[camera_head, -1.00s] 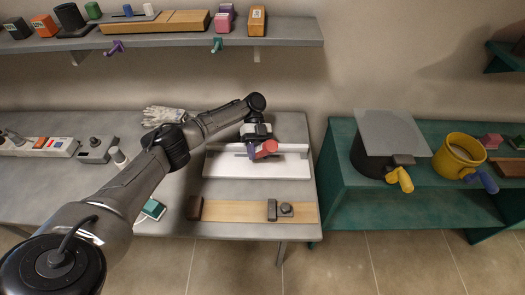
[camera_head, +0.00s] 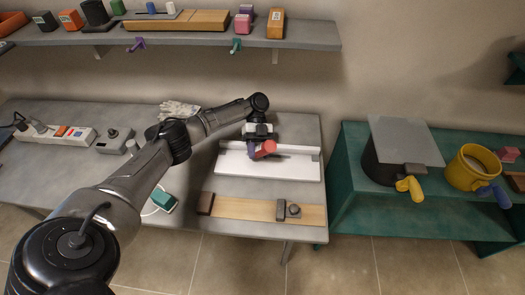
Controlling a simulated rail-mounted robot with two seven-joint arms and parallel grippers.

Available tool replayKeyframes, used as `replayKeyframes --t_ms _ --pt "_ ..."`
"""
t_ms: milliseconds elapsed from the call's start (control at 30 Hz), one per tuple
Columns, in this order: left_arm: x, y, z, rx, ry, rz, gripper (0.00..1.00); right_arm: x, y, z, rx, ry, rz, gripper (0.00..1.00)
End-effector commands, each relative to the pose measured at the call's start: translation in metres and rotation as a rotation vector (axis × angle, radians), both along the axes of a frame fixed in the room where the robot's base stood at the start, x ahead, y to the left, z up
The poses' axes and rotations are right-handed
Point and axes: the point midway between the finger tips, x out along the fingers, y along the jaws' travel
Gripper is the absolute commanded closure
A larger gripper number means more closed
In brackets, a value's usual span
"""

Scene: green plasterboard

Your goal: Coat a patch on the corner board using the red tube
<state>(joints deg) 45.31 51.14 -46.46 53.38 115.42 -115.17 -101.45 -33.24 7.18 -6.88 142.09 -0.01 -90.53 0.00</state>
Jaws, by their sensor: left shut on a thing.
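The corner board (camera_head: 290,170) is a white L-shaped piece with a flat base and a low upright back, lying on the grey bench. My left gripper (camera_head: 258,140) is over its left half, shut on the red tube (camera_head: 266,148). The tube is tilted, with its red end towards the right. A purple part (camera_head: 251,152) shows beside it, low near the board. I cannot tell whether the tube touches the board, and no coated patch can be made out. My right gripper is out of view.
A wooden strip with dark blocks (camera_head: 245,207) lies in front of the board. A green-white block (camera_head: 164,199) and gloves (camera_head: 178,110) are left. A shelf (camera_head: 300,38) hangs above. A green stand (camera_head: 345,210) with a dark bucket (camera_head: 383,172) and yellow pot (camera_head: 470,168) is right.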

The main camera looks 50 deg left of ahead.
Motion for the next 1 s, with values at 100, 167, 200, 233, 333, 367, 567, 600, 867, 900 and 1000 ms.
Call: replayKeyframes --t_ms 100,167,200,233,333,367,567,600,867,900,1000 --pt "-0.003 0.003 0.0 0.001 0.003 0.0 0.89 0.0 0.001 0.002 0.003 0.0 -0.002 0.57" --pt "-0.005 0.004 0.0 0.002 0.004 0.0 0.89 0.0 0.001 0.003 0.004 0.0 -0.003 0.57" --pt "-0.007 0.006 0.0 0.002 0.005 0.001 0.89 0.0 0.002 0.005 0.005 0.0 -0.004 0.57" --pt "-0.008 0.007 0.001 0.002 0.005 0.001 0.89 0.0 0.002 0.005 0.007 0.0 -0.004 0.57" --pt "-0.011 0.01 0.002 0.003 0.003 0.001 0.89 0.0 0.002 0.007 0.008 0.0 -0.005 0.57" --pt "-0.012 0.01 0.002 0.001 0.003 0.001 0.89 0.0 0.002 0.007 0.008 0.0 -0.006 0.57" --pt "-0.017 0.015 0.002 0.001 0.003 0.001 0.89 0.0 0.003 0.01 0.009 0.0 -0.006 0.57" --pt "-0.019 0.016 0.002 0.0 0.003 0.001 0.89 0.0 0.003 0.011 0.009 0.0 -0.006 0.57" --pt "-0.025 0.023 0.001 0.001 0.001 0.001 0.89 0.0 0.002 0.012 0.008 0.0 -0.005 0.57" --pt "-0.027 0.024 0.001 0.001 0.001 0.001 0.89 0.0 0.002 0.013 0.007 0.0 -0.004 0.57" --pt "-0.031 0.027 0.0 0.001 0.002 0.0 0.89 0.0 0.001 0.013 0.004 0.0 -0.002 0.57"
